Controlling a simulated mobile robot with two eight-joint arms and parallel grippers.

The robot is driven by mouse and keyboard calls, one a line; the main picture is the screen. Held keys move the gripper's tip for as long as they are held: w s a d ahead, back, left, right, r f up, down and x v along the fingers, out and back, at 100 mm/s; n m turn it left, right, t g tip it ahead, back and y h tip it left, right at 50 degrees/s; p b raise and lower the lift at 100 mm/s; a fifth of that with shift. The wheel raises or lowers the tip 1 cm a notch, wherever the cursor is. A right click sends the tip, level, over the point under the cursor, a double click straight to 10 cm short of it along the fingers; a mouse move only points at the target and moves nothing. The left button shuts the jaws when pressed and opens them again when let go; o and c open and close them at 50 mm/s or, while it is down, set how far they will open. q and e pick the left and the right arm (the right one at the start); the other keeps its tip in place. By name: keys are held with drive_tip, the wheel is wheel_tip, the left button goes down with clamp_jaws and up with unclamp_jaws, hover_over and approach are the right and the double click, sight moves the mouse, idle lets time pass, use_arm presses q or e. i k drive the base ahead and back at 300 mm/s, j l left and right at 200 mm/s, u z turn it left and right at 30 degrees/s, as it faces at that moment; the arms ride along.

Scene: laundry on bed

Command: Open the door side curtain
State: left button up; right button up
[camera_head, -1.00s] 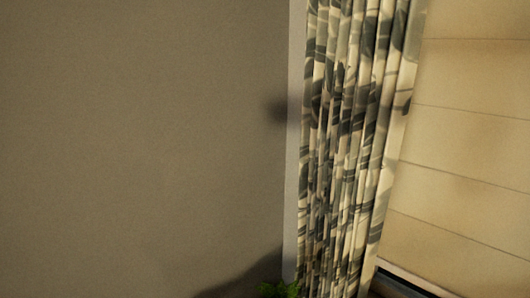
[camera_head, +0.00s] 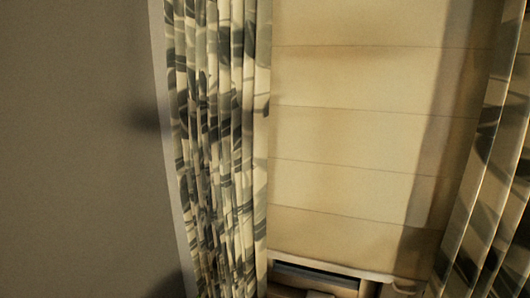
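A patterned curtain (camera_head: 215,150) in cream, grey and dark green hangs in tight vertical folds left of the middle in the head view. A second curtain (camera_head: 490,170) of the same pattern hangs at the right edge and is cut off by the frame. I cannot tell from this view which of them is the door side curtain. Neither of my grippers is in view.
A cream blind (camera_head: 350,130) with horizontal seams covers the space between the curtains. Below it is a pale sill (camera_head: 345,268) with a dark opening under it. A plain grey-brown wall (camera_head: 75,150) fills the left side, with a pale vertical trim strip (camera_head: 162,110) beside the curtain.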

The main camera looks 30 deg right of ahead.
sight(488, 177)
drive_tip(key=z, duration=2.35)
